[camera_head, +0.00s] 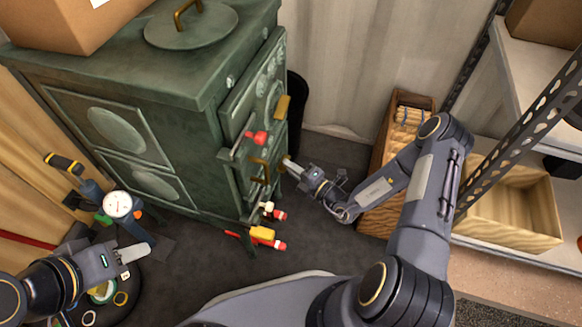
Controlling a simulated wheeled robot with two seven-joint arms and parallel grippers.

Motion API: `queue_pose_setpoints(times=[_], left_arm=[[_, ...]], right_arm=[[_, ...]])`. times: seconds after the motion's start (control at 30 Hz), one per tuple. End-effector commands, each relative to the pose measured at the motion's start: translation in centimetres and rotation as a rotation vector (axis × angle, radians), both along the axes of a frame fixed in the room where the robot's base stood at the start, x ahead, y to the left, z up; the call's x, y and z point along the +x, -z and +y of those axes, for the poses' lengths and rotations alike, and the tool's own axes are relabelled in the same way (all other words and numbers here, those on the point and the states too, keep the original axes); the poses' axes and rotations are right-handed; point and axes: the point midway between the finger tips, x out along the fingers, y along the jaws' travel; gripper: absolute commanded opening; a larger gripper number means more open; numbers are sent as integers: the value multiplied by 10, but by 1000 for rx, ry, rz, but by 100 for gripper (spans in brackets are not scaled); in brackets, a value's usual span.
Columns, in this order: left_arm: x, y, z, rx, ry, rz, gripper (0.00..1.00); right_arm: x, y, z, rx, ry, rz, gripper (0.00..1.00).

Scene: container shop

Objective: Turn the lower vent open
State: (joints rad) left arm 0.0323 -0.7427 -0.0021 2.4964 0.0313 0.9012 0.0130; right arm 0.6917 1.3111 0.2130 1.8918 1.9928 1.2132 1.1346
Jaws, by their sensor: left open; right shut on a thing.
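A green metal stove (160,85) stands at the left, its front turned to the right and seen at a steep angle. Brass-coloured fittings (259,166) sit low on its front, where the lower vent is. How far the vent is turned cannot be told. My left gripper (134,253) is open and empty at the lower left, apart from the stove.
A red knob (257,137) and a brass handle (282,107) sit higher on the stove front. Red and yellow-handled items (264,237) lie near its foot. A gauge (118,205) stands by my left gripper. A wooden crate (392,150) and metal shelf (513,134) stand at the right.

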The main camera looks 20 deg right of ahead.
Motion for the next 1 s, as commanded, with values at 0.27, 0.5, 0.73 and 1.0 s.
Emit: queue_pose_setpoints(times=[0.27,0.5,0.73,1.0], left_arm=[[0,2,0,0,0,0,43],[0,7,0,0,0,0,43],[0,12,0,0,0,0,43],[0,19,0,0,0,0,43]], right_arm=[[0,2,0,-43,0,-64,0],[0,5,0,-140,1,-209,0],[1,7,-1,-253,0,-375,0],[1,8,-1,-362,-1,-536,0]])
